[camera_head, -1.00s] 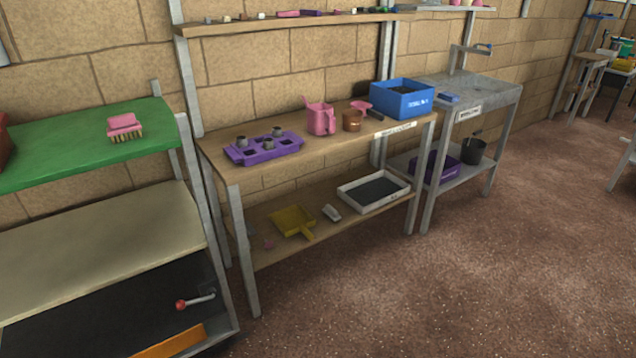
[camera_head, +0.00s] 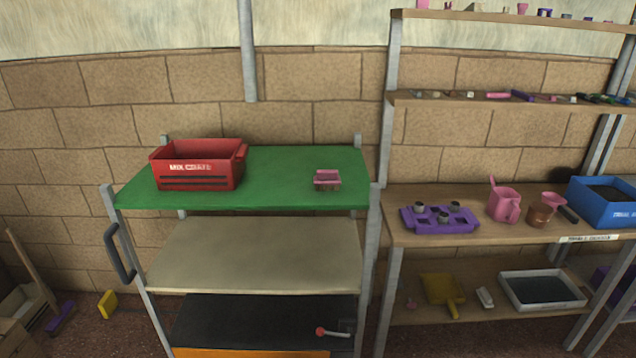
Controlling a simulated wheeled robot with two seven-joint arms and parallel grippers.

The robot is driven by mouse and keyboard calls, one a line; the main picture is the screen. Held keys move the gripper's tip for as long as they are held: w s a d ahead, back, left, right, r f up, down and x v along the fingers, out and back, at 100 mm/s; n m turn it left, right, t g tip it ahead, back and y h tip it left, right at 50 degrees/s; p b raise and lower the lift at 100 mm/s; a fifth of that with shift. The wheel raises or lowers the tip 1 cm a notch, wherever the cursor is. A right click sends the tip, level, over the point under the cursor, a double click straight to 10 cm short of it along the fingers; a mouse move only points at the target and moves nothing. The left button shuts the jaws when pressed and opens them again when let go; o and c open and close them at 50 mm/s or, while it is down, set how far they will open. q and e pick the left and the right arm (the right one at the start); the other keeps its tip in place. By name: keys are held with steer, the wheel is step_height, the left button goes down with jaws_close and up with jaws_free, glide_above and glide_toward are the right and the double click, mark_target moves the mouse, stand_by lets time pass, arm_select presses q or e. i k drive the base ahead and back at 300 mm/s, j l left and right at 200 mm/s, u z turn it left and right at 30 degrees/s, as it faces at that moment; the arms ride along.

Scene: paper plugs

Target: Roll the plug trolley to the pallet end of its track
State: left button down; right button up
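A metal-framed rack (camera_head: 260,250) with a green top stands left of centre against the brick wall; it has a dark handle (camera_head: 120,252) on its left side. It looks trolley-like, but I cannot tell whether it is the plug trolley, as its feet are out of view. A red crate (camera_head: 197,170) and a pink brush (camera_head: 327,180) sit on its green top. A lever with a red knob (camera_head: 322,332) shows at its dark lowest shelf. No track or pallet can be made out. Neither of my grippers is in view.
A wooden bench (camera_head: 400,228) stands close on the right, holding a purple tray (camera_head: 438,219), a pink jug (camera_head: 503,205) and a blue box (camera_head: 605,203). A yellow block (camera_head: 108,304) and a purple-headed broom (camera_head: 60,318) are on the floor at left.

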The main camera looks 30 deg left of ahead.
mark_target(249, 284)
steer(key=u, duration=1.6)
